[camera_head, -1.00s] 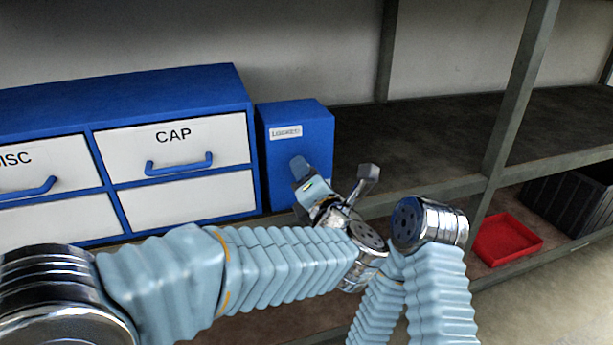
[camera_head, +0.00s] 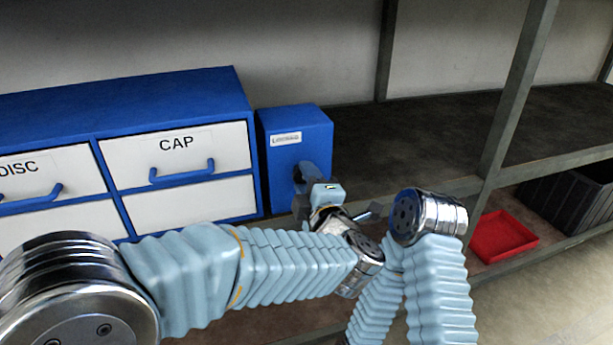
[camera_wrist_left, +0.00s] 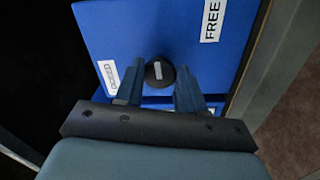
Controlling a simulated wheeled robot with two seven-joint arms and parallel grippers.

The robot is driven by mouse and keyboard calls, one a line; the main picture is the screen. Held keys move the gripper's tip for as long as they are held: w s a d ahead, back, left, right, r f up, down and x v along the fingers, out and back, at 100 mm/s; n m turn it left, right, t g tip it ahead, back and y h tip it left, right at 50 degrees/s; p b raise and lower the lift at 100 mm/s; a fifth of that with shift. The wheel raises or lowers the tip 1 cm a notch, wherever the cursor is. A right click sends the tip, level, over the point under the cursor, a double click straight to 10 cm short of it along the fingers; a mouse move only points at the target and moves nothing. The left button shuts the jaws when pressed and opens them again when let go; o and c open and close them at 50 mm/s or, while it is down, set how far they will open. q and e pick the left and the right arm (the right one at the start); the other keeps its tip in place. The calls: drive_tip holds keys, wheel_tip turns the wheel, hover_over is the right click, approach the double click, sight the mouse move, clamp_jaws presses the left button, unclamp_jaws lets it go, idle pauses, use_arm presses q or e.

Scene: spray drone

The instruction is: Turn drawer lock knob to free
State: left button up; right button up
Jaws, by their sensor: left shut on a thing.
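The blue lock box (camera_head: 285,122) stands right of the drawer cabinet in the head view, with a white label that seems to read LOCKED. The black round knob (camera_wrist_left: 159,72) with a pale mark shows in the left wrist view. My left gripper (camera_wrist_left: 160,85) has one finger on each side of the knob and is shut on it. In that view a FREE label (camera_wrist_left: 212,18) is at upper right and another label (camera_wrist_left: 108,76) at left. In the head view my left gripper (camera_head: 306,178) is at the box's front and largely hides the knob. My right gripper is not seen.
The blue cabinet (camera_head: 245,92) has white drawers marked DISC and CAP, which look closed. A grey shelf (camera_head: 430,130) with posts extends right, its top mostly bare. A red tray (camera_head: 502,236) and a dark crate (camera_head: 572,200) sit lower right. My right arm is close to my left wrist.

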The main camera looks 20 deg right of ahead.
use_arm(q)
drive_tip(key=shift+f+m, duration=0.1)
drive_tip(key=shift+m, duration=0.5)
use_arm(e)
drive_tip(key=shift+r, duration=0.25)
use_arm(q)
drive_tip(key=o, duration=1)
drive_tip(key=shift+o, duration=0.2)
